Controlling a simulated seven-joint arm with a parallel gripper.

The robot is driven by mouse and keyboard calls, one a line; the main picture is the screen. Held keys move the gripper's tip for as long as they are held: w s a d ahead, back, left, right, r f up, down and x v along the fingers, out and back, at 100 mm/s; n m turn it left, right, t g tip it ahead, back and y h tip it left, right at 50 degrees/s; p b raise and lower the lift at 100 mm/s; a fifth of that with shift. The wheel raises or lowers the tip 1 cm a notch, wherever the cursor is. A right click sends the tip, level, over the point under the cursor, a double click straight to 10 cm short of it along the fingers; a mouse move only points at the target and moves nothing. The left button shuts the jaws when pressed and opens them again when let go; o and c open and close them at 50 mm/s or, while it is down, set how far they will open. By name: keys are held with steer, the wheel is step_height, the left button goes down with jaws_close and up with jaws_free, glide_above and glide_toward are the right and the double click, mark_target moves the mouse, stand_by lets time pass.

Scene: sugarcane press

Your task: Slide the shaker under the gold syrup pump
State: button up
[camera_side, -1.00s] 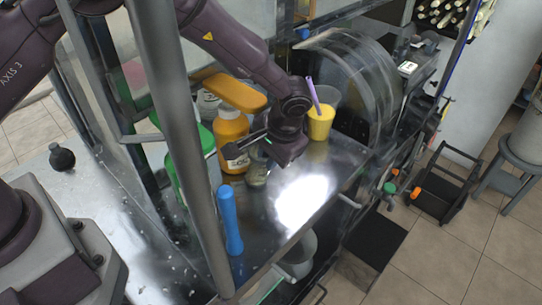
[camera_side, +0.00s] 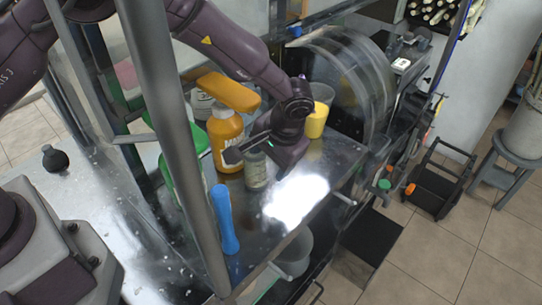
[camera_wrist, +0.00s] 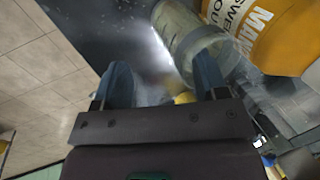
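The shaker, a clear greenish cup (camera_side: 256,172), stands on the metal counter beside the orange syrup bottle (camera_side: 226,135). The gold pump (camera_side: 228,92) tops that bottle, with its broad head above. In the wrist view the cup (camera_wrist: 200,42) is tilted in the picture, at upper right, next to the orange bottle (camera_wrist: 272,35). My gripper (camera_side: 288,158) is low over the counter, just right of the cup. In the wrist view its two bluish fingers (camera_wrist: 162,80) are apart with no cup between them. The cup lies beyond the right finger; whether they touch cannot be told.
A yellow cup (camera_side: 317,120) stands behind my gripper. A blue rod-shaped tool (camera_side: 225,220) stands at the counter's front left. Green bottles (camera_side: 185,165) stand left of the orange bottle. A metal post (camera_side: 175,130) crosses the view. The bright counter (camera_side: 296,200) ahead is clear.

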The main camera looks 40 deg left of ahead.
stand_by(0.6)
step_height(320, 180, up, 6)
steer(key=shift+r, duration=0.25)
stand_by(0.4)
steer(key=shift+r, duration=0.1)
step_height(320, 180, up, 5)
steer(key=shift+f, duration=0.1)
stand_by(0.3)
steer(key=shift+s, duration=0.1)
steer(key=s+a+r+t+h, duration=0.3)
steer(key=s+a+r, duration=0.9)
steer(key=s+r, duration=0.4)
steer(key=s+a+t, duration=0.2)
steer(key=s+a, duration=0.1)
steer(key=s, duration=0.5)
steer(key=shift+a+f, duration=0.2)
steer(key=shift+f, duration=0.25)
